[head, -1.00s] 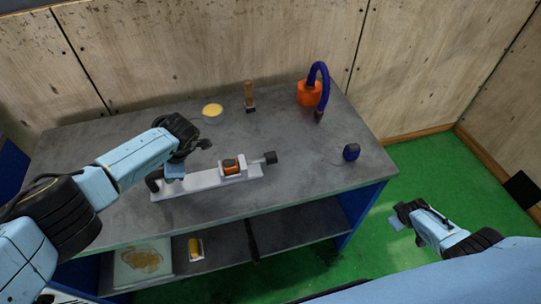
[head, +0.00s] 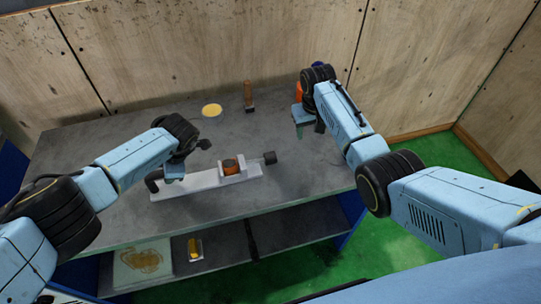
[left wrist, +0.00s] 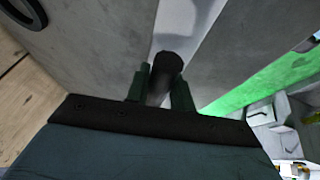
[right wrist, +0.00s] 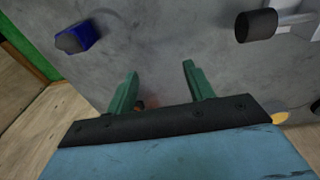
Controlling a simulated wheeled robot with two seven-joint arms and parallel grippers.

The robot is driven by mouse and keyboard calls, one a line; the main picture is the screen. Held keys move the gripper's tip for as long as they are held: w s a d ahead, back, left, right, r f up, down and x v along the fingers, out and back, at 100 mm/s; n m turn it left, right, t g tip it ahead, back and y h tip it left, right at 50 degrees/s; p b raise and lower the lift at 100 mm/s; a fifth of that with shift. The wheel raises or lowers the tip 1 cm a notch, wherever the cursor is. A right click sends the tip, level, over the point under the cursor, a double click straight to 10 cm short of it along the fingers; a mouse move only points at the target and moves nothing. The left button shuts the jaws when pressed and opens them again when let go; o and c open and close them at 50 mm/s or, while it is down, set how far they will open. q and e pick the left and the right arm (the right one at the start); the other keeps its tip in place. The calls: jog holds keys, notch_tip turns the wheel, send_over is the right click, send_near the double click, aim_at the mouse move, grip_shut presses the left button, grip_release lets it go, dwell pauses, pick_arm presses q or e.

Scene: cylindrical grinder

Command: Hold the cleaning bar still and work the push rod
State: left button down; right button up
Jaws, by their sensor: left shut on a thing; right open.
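The cleaning bar (head: 205,187) is a long pale bar lying on the grey bench, with an orange-and-black part (head: 231,167) on it. My left gripper (left wrist: 160,80) is shut on the dark upright handle (left wrist: 165,72) at the bar's left end. The push rod ends in a black knob (head: 269,157) at the bar's right end; this knob (right wrist: 256,25) also shows at the top right of the right wrist view. My right gripper (right wrist: 160,72) is open and empty above the bench. In the head view it (head: 306,128) is to the right of the knob, apart from it.
An orange container (head: 298,90) with a blue hose is mostly hidden behind my right arm. A blue block (right wrist: 78,38) lies on the bench. A wooden-handled brush (head: 248,95) and a yellow disc (head: 212,110) are at the back. The bench front edge is clear.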

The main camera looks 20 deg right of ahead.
notch_tip(320, 180, up, 6)
jog(key=g, duration=0.1)
send_over(270, 156)
jog(key=shift+y, duration=0.4)
notch_tip(270, 156, down, 12)
jog(key=shift+r, duration=0.1)
jog(key=shift+c, duration=0.2)
